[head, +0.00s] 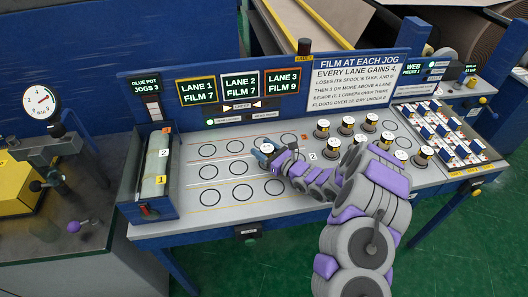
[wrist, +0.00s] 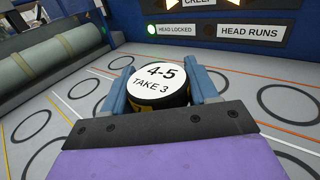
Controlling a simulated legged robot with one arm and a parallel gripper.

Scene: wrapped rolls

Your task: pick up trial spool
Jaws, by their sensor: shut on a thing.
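A short round spool with a white top reading "4-5 TAKE 3" (wrist: 160,78) sits between the two blue fingers of my gripper (wrist: 160,88) in the wrist view. The fingers are shut on its sides. In the head view the held spool (head: 267,148) and my gripper (head: 272,154) are over the ringed lanes, left of the other spools. I cannot tell whether the spool touches the table or hangs just above it. Several other white-topped spools (head: 348,122) stand upright on rings at the right. No label seen reads "trial".
The table (head: 190,222) has many empty rings at left and middle. Sign panels (head: 355,78) line the back. My arm covers the front right.

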